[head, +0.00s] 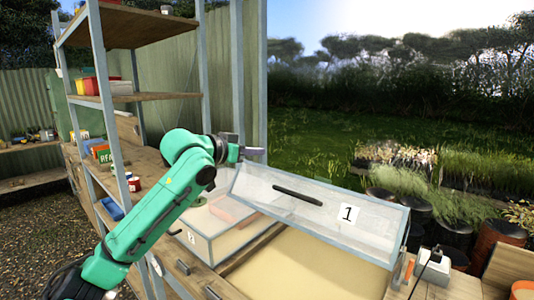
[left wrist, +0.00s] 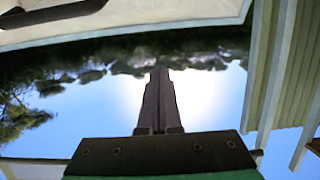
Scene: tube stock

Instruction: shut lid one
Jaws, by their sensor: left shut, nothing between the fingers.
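Lid one (head: 300,215), a clear panel with a pale frame, a black handle (head: 297,195) and a "1" label, stands tilted open over a box with a beige inside (head: 305,265). My left gripper (head: 258,152) is shut and empty, close to the lid's upper left corner in the head view. Whether it touches the lid I cannot tell. In the left wrist view the shut fingers (left wrist: 160,95) point at the sky, and a pale-framed panel with a dark handle (left wrist: 50,14) crosses the top. My right gripper is not in view.
A second clear box labelled 2 (head: 205,235) stands left of lid one, with its lid down. A metal-post shelf (head: 120,95) rises behind my left arm. Small items, including a white block (head: 433,268), lie on the bench at right.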

